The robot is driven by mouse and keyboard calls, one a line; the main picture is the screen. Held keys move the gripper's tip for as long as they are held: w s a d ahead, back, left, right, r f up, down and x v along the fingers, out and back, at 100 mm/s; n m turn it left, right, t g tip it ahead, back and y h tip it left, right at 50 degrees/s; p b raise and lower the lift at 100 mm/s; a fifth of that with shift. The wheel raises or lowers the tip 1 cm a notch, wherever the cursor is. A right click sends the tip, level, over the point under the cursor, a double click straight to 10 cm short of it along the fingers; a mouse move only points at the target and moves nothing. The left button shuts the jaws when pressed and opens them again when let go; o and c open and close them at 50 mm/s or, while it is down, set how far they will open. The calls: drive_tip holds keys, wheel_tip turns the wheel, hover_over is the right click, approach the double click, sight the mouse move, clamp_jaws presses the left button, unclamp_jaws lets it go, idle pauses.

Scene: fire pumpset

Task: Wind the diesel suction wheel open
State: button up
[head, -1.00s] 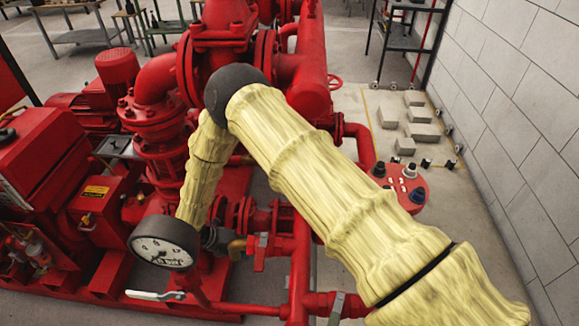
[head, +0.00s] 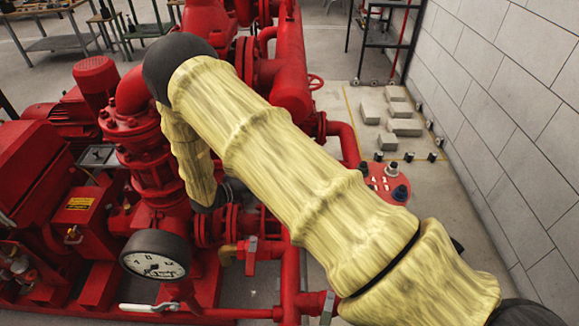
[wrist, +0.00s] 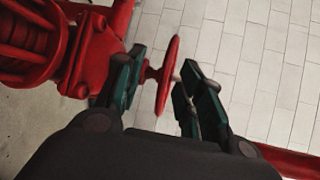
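A red handwheel (wrist: 168,74) shows nearly edge-on in the wrist view, on a short stem from a red flanged valve body (wrist: 92,50). My gripper (wrist: 157,92) is open. Its two dark green fingers stand one on each side of the wheel, with the rim between them. A gap shows between the rim and the fingers, and I cannot tell whether any part touches. In the head view my yellow-sleeved arm covers this wheel and most of my gripper. I see no label naming the wheel.
Another red handwheel (head: 315,82) is farther back on the pumpset. A pressure gauge (head: 155,255), a lever with a white handle (head: 152,306) and a red round panel with knobs (head: 388,182) are near my arm. A block wall (head: 510,110) bounds the right. Grey blocks (head: 390,112) lie on the floor.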

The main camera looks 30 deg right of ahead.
drive_tip(key=x, duration=0.3)
drive_tip(key=r+p+x, duration=0.1)
drive_tip(key=x, duration=0.6)
drive_tip(key=shift+w+d+r+p, duration=0.2)
drive_tip(key=shift+d+r+p, duration=0.15)
drive_tip(key=shift+r, duration=0.05)
clamp_jaws()
